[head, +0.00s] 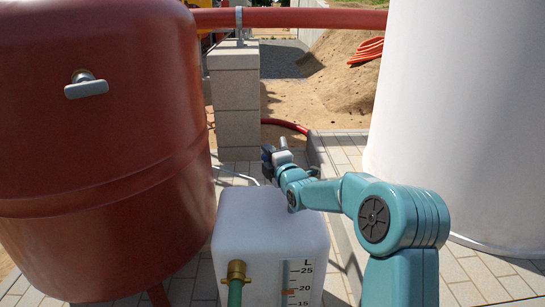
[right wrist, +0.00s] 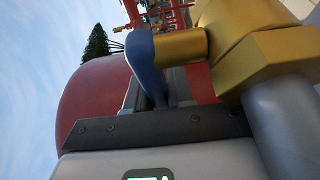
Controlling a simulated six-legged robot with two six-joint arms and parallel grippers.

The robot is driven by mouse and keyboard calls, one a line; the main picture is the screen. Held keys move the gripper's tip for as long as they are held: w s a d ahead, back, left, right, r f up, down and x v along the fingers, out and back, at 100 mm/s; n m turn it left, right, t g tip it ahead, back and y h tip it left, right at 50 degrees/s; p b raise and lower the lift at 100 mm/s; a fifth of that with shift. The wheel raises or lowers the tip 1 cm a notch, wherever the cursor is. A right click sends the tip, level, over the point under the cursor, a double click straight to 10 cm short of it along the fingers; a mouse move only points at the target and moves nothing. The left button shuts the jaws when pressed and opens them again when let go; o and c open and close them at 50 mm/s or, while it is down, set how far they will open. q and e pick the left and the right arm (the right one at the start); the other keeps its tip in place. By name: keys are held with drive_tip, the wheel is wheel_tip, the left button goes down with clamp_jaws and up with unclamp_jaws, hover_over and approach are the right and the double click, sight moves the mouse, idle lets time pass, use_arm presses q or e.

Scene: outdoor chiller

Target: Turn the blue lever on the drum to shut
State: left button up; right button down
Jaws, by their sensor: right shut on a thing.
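A blue lever (right wrist: 145,58) sits beside a brass valve body (right wrist: 240,40) in the right wrist view. My right gripper (right wrist: 150,98) is shut on the lever, whose lower part lies between the fingers. In the head view my right gripper (head: 272,162) is at the end of the teal arm, beyond the white box, and is small there. A grey pipe (right wrist: 283,122) runs down from the valve. The valve's mounting is hidden in the head view. A large red drum (head: 100,140) stands at the left. My left gripper is not in view.
A white box (head: 270,222) with a level scale and a brass-fitted hose (head: 236,285) stands in front. A white tank (head: 455,120) is at the right. A block pillar (head: 236,100) stands behind, under a red pipe (head: 290,18). Paving between them is narrow.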

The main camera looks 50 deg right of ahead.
drive_tip(key=shift+d, duration=0.1)
drive_tip(key=c, duration=1.1)
unclamp_jaws()
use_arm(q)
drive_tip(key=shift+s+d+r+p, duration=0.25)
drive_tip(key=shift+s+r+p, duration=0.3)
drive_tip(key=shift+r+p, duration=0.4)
use_arm(e)
drive_tip(key=v, duration=1.6)
drive_tip(key=shift+s, duration=0.1)
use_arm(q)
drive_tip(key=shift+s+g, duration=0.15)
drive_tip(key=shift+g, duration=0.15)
use_arm(e)
drive_tip(key=shift+s+a, duration=0.1)
drive_tip(key=shift+a, duration=0.1)
